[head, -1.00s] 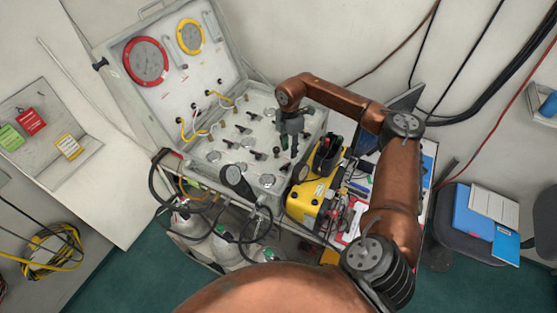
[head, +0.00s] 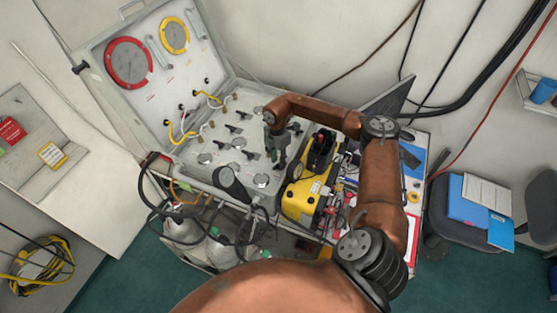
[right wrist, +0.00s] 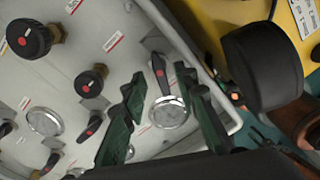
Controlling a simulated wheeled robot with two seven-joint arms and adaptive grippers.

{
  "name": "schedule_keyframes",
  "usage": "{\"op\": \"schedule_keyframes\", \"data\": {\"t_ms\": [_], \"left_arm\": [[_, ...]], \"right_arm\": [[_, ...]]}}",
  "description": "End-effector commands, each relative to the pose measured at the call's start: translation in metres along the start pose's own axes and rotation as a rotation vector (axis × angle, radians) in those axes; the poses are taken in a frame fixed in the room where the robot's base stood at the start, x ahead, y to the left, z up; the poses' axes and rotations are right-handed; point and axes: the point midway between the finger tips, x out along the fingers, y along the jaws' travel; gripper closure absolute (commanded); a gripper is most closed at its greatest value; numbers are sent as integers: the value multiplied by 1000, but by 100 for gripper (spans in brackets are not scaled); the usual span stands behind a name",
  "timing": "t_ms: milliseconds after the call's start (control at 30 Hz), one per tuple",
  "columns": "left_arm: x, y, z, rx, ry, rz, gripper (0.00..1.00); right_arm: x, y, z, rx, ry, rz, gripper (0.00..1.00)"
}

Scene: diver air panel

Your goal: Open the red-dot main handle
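My right gripper (head: 276,157) is over the right part of the grey valve panel (head: 222,160), pointing down. In the right wrist view its two dark green fingers (right wrist: 164,84) are apart. A black lever handle with a red dot (right wrist: 159,68) shows in the gap between them, beside a round silver disc (right wrist: 169,112). I cannot tell whether a finger touches it. Other black handles with red dots show to the left, a large knob (right wrist: 28,38) and a smaller knob (right wrist: 91,81) among them. I cannot tell which is the main one. My left gripper is not in view.
The open case lid with a red gauge (head: 128,62) and a yellow gauge (head: 174,35) stands behind the panel. A yellow box (head: 306,196) stands close to the panel's right side. A black handset (head: 231,180) lies at the panel's front, with hoses and cylinders below.

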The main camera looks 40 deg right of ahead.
Motion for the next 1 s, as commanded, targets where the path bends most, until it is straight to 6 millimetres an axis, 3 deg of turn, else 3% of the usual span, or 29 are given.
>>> {"op": "schedule_keyframes", "data": {"t_ms": [333,700,1000], "left_arm": [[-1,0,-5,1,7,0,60],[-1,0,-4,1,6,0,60],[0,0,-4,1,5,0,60]], "right_arm": [[5,0,1,1,-1,-1,73],[4,0,0,1,-1,-1,99],[5,0,0,-4,-1,0,100]]}}
